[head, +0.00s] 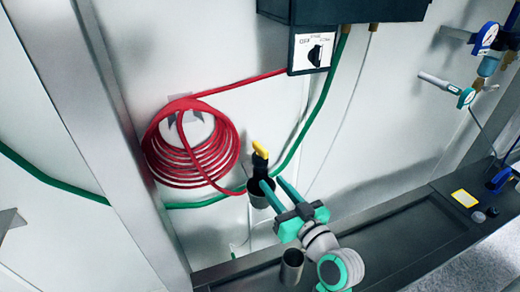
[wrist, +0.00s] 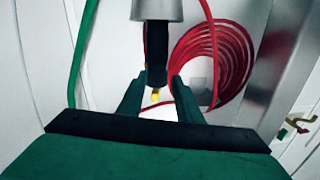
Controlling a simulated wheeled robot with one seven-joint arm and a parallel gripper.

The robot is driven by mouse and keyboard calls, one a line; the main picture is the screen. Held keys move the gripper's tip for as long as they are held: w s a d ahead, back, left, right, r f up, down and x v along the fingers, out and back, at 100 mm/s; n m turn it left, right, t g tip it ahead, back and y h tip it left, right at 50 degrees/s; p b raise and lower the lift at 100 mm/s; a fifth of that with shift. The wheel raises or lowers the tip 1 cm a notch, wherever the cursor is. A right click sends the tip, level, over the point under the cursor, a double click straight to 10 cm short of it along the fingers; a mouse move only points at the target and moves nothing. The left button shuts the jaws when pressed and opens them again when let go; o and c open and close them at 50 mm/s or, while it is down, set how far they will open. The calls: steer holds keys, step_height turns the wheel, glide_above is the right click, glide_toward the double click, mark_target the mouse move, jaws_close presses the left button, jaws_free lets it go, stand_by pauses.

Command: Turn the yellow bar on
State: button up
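The yellow bar (head: 260,149) sits on top of a black upright fitting (head: 258,168) with a grey cylinder (head: 259,194) below it. In the wrist view the scene appears inverted: a small part of the yellow bar (wrist: 155,97) shows below the black fitting (wrist: 157,55). My gripper (head: 273,183) is open, with its two green fingers apart and nothing held. It is just right of and slightly below the yellow bar. In the wrist view the fingers of my gripper (wrist: 155,85) appear on either side of the bar and fitting. Contact cannot be told.
A coiled red hose (head: 190,150) hangs on the wall to the left. A green hose (head: 318,110) runs behind the fitting. A control box with a black knob (head: 315,55) is above. A metal cup (head: 291,267) stands below my gripper. Gauges (head: 486,38) are at right.

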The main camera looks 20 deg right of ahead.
steer(key=n+y, duration=0.2)
glide_toward(260, 147)
steer(key=x, duration=0.6)
steer(key=f+x, duration=0.1)
steer(key=x, duration=0.3)
steer(key=shift+w, duration=0.15)
steer(key=shift+d, duration=0.1)
jaws_close()
